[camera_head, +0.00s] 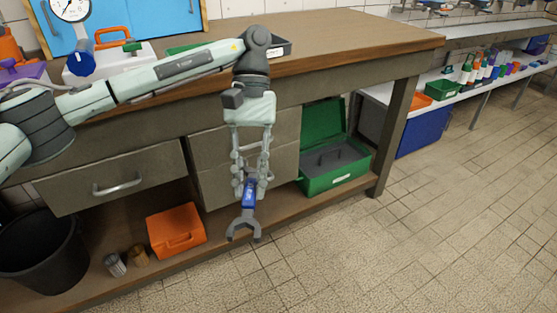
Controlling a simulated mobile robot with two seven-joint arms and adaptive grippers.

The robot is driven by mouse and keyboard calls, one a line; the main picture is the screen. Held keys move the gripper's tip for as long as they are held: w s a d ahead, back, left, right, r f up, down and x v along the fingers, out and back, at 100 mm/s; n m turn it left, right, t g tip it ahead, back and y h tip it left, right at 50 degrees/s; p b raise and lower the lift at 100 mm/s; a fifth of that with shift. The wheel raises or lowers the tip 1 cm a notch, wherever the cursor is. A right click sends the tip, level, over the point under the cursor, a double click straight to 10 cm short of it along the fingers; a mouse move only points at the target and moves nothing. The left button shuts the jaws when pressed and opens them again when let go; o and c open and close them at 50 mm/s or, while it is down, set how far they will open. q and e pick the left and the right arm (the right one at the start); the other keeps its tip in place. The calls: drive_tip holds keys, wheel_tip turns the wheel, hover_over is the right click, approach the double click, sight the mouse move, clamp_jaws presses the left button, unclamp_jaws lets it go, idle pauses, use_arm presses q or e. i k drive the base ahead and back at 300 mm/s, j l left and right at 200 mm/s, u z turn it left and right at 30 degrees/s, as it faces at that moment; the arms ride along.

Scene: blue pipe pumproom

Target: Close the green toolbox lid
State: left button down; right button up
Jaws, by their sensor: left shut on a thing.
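The green toolbox (337,182) stands on the lower shelf of the workbench, right of the drawers. Its lid (322,122) is open and tilted up at the back, and a grey tray (330,158) shows inside. My left gripper (250,182) points down in front of the drawers, to the left of the toolbox and apart from it. It is shut on a wrench (246,214) with a blue handle and a grey open-ended jaw, which hangs downward. My right gripper does not show.
The wooden workbench (350,32) overhangs the toolbox, with a bench leg (393,135) just right of it. On the shelf's left are an orange case (176,231) and small cans (115,265). A black bucket (45,252) stands far left. The tiled floor (420,240) in front is clear.

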sight(322, 122)
drive_tip(key=i+l, duration=0.15)
drive_tip(key=l, duration=0.25)
drive_tip(key=i+l+u, duration=0.1)
drive_tip(key=l, duration=0.35)
drive_tip(key=i+l, duration=0.25)
drive_tip(key=l, duration=0.15)
drive_tip(key=i+l+u, duration=0.1)
drive_tip(key=l, duration=0.35)
drive_tip(key=i+l, duration=0.15)
drive_tip(key=l, duration=0.3)
drive_tip(key=i+l+u, duration=0.1)
drive_tip(key=l, duration=0.35)
drive_tip(key=i+l, duration=0.15)
drive_tip(key=l, duration=0.3)
drive_tip(key=i+l+u, duration=0.1)
drive_tip(key=l, duration=0.35)
